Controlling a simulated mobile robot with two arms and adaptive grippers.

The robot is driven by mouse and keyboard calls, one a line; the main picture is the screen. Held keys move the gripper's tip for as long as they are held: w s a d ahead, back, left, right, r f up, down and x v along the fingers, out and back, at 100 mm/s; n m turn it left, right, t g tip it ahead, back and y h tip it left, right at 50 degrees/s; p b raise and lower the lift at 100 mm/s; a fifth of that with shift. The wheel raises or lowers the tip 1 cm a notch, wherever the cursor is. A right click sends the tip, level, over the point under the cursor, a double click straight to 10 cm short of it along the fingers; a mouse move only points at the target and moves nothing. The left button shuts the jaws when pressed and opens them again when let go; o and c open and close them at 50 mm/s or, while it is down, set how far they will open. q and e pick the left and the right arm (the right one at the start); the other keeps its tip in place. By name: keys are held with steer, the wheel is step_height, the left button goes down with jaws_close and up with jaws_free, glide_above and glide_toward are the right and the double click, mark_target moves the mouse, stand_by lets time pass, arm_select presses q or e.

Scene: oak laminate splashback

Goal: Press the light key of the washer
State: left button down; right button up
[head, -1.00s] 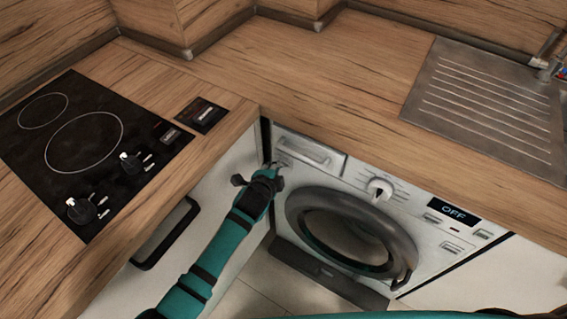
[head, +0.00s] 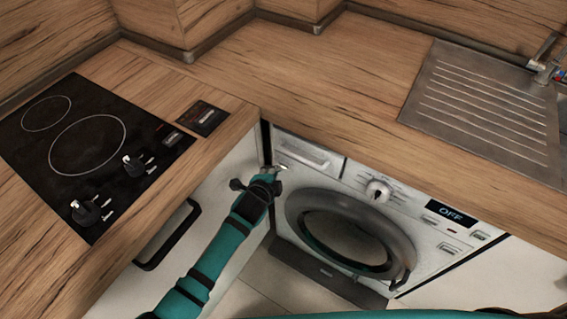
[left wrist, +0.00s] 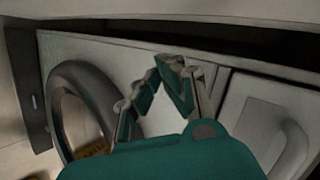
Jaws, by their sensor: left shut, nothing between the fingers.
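The white washer (head: 351,174) stands under the counter in the head view. Its front has a round dial (head: 378,190), a dark display (head: 450,214) reading OFF and several small keys (head: 448,248) at the right end. I cannot tell which is the light key. My left gripper (head: 282,168) is shut and empty, in front of the detergent drawer (head: 308,153) at the panel's left end, well left of the dial and keys. In the left wrist view the gripper (left wrist: 168,75) is before the washer's front, with the drawer (left wrist: 262,125) on the right. My right gripper is not in view.
The round washer door (head: 350,232) bulges below the panel. The wooden counter edge (head: 400,140) runs just above the panel. A black hob (head: 85,150) and a cabinet handle (head: 166,235) are on the left; a steel drainer (head: 485,105) is at the right.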

arm_select(q)
steer(key=s+a+p, duration=0.3)
steer(key=s+p, duration=0.1)
steer(key=s, duration=0.1)
steer(key=shift+a, duration=0.3)
steer(key=shift+w, duration=0.1)
stand_by(0.5)
